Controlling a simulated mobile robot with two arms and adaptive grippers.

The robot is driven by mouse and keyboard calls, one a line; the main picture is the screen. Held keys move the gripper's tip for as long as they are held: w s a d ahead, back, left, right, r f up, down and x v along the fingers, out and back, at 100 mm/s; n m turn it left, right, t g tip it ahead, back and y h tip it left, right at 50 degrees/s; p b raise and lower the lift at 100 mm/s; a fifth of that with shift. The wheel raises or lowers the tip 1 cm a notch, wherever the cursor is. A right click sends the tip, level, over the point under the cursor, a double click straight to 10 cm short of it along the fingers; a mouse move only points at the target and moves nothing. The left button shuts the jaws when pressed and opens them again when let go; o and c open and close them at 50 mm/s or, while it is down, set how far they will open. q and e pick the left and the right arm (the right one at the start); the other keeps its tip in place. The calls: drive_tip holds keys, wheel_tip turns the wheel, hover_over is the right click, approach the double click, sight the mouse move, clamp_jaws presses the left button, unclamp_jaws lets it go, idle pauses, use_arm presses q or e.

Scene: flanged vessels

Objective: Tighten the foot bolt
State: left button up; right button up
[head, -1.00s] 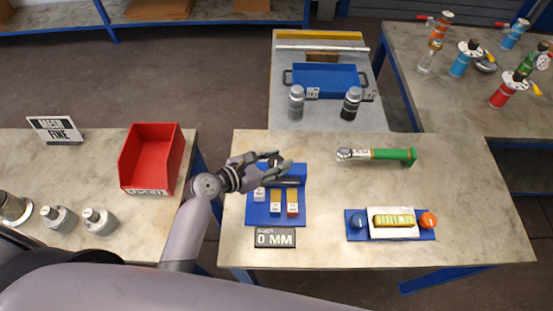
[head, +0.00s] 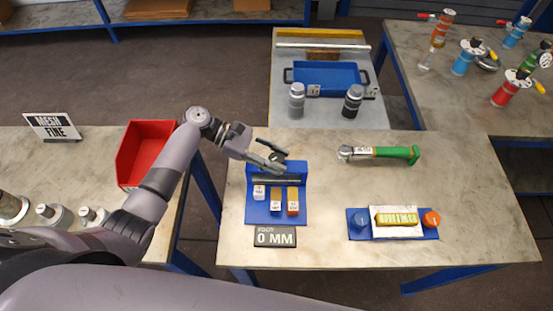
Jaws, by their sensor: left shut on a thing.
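My left gripper (head: 274,159) is over the back edge of a blue stand (head: 262,217), its fingers pointing right. It is shut on a small dark thing (head: 279,154), too small and too covered to name surely. The stand holds a dark bar (head: 276,180) across its back, and a white, a yellow and an orange block in front. A dark sign (head: 275,236) before it reads "FOOT 0 MM". A wrench with a green handle (head: 392,152) lies to the right, apart from the gripper. I cannot make out a foot bolt. My right gripper is not in view.
A blue board (head: 357,232) with a yellow vial, a blue knob and an orange knob is at the front right. A red bin (head: 146,150) stands left. A blue tray (head: 325,76) and two grey bottles are behind. The table's middle is clear.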

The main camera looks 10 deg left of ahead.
sight(276, 158)
use_arm(q)
drive_tip(key=m+g+b, duration=0.2)
drive_tip(key=m+g, duration=0.1)
drive_tip(key=g, duration=0.1)
drive_tip(key=shift+w+f+m+y+b, duration=0.1)
drive_tip(key=shift+w+m+y+b, duration=0.05)
drive_tip(key=shift+m+y+b, duration=0.2)
drive_tip(key=m+g+y+b, duration=0.1)
drive_tip(key=m+g, duration=0.2)
drive_tip(key=shift+y+b, duration=0.35)
drive_tip(key=shift+b, duration=0.05)
drive_tip(key=shift+m+g+y+b, duration=1.5)
drive_tip(key=shift+m+g+b, duration=0.25)
drive_tip(key=shift+b, duration=0.3)
drive_tip(key=o, duration=1.1)
drive_tip(key=shift+o, duration=0.2)
wheel_tip(276, 158, up, 10)
drive_tip(key=shift+r, duration=0.1)
